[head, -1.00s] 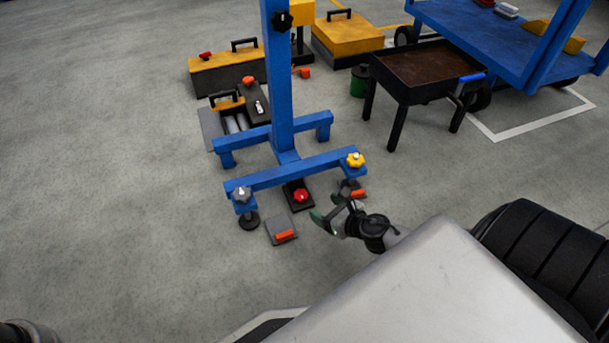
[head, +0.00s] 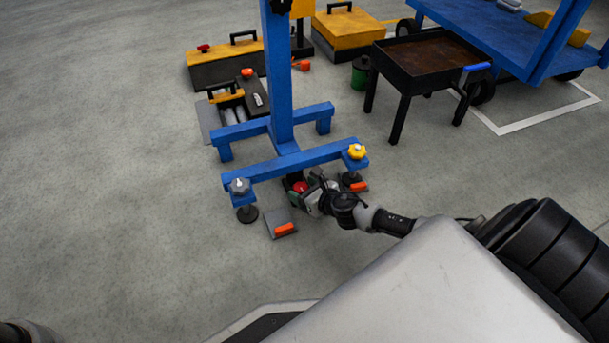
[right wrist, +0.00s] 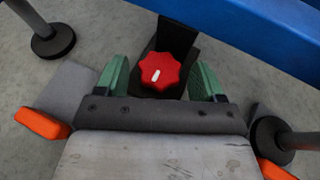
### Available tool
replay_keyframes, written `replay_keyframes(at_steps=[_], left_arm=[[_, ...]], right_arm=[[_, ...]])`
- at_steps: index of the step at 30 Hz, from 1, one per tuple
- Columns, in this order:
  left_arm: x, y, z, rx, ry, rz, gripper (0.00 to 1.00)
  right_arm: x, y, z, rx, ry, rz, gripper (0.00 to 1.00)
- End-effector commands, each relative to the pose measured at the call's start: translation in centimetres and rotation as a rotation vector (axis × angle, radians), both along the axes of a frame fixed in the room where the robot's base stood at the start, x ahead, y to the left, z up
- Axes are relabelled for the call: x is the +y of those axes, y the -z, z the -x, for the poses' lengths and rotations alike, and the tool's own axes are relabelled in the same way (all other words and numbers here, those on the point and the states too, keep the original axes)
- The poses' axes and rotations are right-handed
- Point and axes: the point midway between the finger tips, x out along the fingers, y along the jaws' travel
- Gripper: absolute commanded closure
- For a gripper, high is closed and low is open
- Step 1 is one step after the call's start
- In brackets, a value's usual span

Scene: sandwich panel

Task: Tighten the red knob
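The red knob (right wrist: 160,72) is a lobed knob with a white mark, on a dark base (right wrist: 178,40) low under the blue frame's front beam. It also shows in the head view (head: 299,187), partly covered by my right gripper (head: 306,190). In the right wrist view my right gripper (right wrist: 162,78) is open, with one green fingertip on each side of the knob. Gaps show between the fingers and the knob. My left gripper is not in view.
The blue frame (head: 284,90) carries a grey knob (head: 240,186) and a yellow knob (head: 356,151) on its front beam. The beam (right wrist: 270,25) runs close above the red knob. A grey plate with an orange part (head: 284,228) lies at left. Open floor lies in front.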

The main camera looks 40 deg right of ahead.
Motion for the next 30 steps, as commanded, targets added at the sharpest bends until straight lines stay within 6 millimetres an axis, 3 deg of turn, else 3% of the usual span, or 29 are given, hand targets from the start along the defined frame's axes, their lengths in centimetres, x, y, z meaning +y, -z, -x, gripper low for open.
replay_keyframes(at_steps=[1, 8, 17, 30], left_arm=[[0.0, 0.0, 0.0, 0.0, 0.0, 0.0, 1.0], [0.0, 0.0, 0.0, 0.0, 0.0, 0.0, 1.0], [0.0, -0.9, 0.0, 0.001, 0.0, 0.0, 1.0], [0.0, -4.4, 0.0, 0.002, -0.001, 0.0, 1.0]], right_arm=[[0.0, 0.0, 0.0, 0.0, 0.0, 0.0, 0.4], [0.0, 0.0, 0.0, 0.0, 0.0, -0.001, 0.73], [0.2, -0.2, 0.1, 0.002, 0.049, -0.003, 0.73], [0.8, -0.4, 0.0, 0.002, 0.36, -0.004, 0.73]])
